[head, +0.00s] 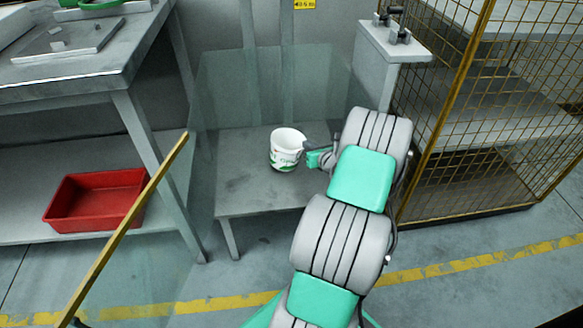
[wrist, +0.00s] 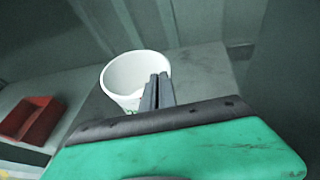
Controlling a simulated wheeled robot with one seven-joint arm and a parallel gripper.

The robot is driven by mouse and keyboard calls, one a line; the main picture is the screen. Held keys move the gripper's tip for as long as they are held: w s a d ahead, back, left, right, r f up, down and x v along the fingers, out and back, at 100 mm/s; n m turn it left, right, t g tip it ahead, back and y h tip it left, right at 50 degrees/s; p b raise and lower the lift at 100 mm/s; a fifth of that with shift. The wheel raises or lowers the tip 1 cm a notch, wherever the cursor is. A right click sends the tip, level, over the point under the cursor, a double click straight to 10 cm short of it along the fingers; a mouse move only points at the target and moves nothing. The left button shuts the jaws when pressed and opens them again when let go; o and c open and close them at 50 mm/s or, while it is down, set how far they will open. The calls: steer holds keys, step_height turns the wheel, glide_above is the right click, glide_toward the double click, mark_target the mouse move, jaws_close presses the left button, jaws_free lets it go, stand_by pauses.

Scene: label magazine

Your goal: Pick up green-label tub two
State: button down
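A white tub (head: 284,152) with green print on its side is over the low grey table, upright or nearly so, in the head view. Whether its base touches the table is hard to tell. Its open mouth shows in the wrist view (wrist: 125,75). My gripper (head: 306,146) reaches it from the right. In the wrist view, the two dark fingers (wrist: 158,82) lie close together across the tub's right rim, with the thin wall seemingly between them. The tub looks empty. The number on the label is not readable.
The low table (head: 240,190) is otherwise bare. A red tray (head: 95,205) lies on a shelf at the left, under a workbench (head: 70,75). A transparent panel with a yellow edge (head: 130,225) stands at the left front. A yellow mesh cage (head: 480,120) stands close on the right.

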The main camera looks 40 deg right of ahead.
steer(key=shift+s+a+f, duration=0.15)
steer(key=shift+a+f, duration=0.25)
steer(key=shift+f, duration=0.3)
steer(key=shift+s+a+f, duration=0.1)
steer(key=shift+a+f, duration=0.25)
steer(key=shift+f, duration=0.3)
steer(key=s+a+r+p, duration=0.3)
steer(key=a+r+p, duration=0.6)
steer(key=a+r, duration=0.3)
steer(key=shift+a+r+p, duration=0.35)
steer(key=shift+a+r, duration=0.05)
steer(key=shift+r, duration=0.45)
steer(key=c, duration=2.2)
jaws_free()
steer(key=shift+s, duration=0.1)
steer(key=shift+c, duration=2.2)
jaws_free()
